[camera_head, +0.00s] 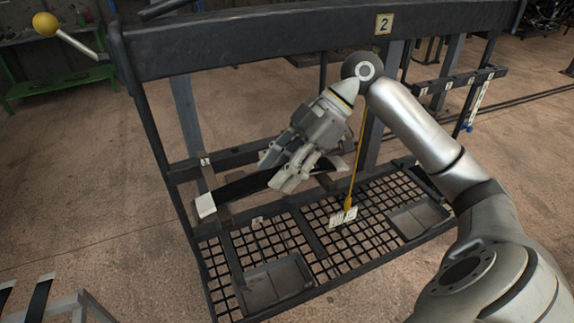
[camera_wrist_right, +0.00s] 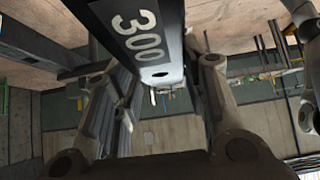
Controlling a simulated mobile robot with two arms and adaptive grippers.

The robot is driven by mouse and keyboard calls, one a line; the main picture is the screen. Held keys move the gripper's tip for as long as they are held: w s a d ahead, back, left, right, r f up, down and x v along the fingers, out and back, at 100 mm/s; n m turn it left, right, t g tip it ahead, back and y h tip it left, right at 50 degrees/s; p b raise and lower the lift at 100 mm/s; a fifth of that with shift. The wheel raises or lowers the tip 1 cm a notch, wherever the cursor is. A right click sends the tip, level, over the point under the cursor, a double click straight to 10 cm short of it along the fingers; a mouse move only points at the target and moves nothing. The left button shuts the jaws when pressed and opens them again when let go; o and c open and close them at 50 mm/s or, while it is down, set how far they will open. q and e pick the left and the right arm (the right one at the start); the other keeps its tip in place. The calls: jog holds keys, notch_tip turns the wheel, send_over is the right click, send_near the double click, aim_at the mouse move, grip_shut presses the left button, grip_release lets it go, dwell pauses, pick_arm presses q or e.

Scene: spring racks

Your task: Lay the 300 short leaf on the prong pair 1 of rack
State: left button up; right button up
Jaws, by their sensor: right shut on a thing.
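My right gripper (camera_head: 283,172) is shut on a long dark leaf (camera_head: 245,186) with a white end at its left. In the right wrist view, the leaf (camera_wrist_right: 142,30) runs between the fingers and bears a white "300" and a hole near its end. The leaf is held at the front of the black rack (camera_head: 250,45), near its left crossbar. A small white label (camera_head: 205,161) is on that bar, its number too small to read surely. I cannot tell whether the leaf touches any prongs; the hand hides part of it. My left gripper is not in view.
The rack's top beam carries a "2" plate (camera_head: 384,24). Below is a mesh shelf (camera_head: 285,232) with shallow trays. A yellow rod (camera_head: 357,165) hangs with a white tag. More dark strips (camera_head: 38,300) lie at the bottom left. A labelled bar (camera_head: 455,82) is at the right.

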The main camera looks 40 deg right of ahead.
aim_at(277, 170)
jog(key=shift+w+d+r+p, duration=0.1)
jog(key=shift+w+r+p, duration=0.05)
jog(key=shift+w+p, duration=0.2)
jog(key=shift+w+d+r+p, duration=0.1)
jog(key=shift+w+p, duration=0.15)
jog(key=shift+w, duration=0.2)
jog(key=shift+w+f+b, duration=0.2)
jog(key=shift+f+b, duration=0.3)
jog(key=shift+f, duration=0.45)
jog(key=shift+f+b, duration=0.4)
jog(key=shift+f, duration=0.2)
jog(key=o, duration=1.3)
jog(key=shift+o, duration=0.4)
jog(key=shift+s, duration=0.1)
